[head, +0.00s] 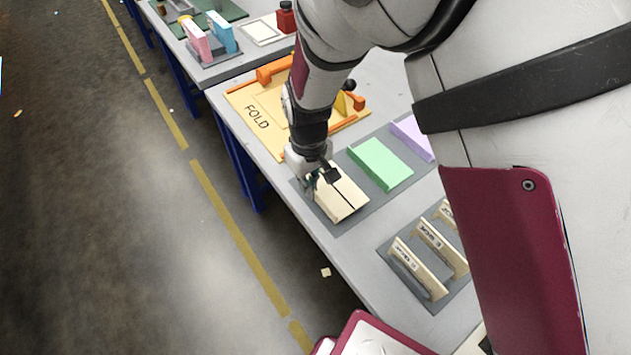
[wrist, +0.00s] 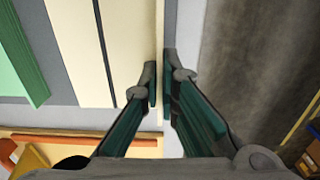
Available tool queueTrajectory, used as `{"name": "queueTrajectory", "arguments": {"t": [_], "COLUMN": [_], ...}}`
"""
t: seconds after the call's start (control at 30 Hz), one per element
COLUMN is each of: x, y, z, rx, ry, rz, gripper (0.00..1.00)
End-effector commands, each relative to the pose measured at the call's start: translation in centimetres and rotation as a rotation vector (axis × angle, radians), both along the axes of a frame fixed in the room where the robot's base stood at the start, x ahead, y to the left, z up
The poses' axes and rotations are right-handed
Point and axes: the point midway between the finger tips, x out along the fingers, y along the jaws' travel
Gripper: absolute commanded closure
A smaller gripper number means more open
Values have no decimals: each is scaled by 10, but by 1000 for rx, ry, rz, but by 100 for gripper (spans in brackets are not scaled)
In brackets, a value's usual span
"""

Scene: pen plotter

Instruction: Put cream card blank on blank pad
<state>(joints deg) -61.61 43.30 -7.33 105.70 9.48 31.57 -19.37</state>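The cream card blank (head: 345,200) lies at the left end of a grey mat. It has a raised lip along its left edge and a dark line across its face. My gripper (head: 316,182) points down at that lip. In the wrist view, my gripper's fingers (wrist: 160,85) are close together on both sides of the cream lip, and the card's flat face (wrist: 80,40) lies to their left. The card appears to rest on the mat. I see no pad labelled as the blank pad; a pale framed square (head: 263,31) lies on the far table.
A green card (head: 380,163) and a lilac card (head: 412,138) lie on the same mat (head: 365,209). A yellow FOLD board (head: 249,97) with orange bars is behind. Several cream labelled pieces (head: 420,268) stand in front. Pink (head: 196,40) and blue (head: 221,33) pieces stand on the far table.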

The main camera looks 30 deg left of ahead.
Motion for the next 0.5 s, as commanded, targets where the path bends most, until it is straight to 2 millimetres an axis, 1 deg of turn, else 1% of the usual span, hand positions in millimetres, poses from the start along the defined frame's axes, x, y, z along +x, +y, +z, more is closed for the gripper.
{"name": "queueTrajectory", "arguments": {"t": [0.03, 0.13, 0.37, 0.5], "x": [1, 2, 0, 0], "y": [0, 0, 0, 0], "z": [-11, -20, -19, -22], "rx": [-2, 0, 1, 0], "ry": [1, -1, -1, 0], "rz": [1, 1, 0, 0], "gripper": [100, 100, 100, 100]}}
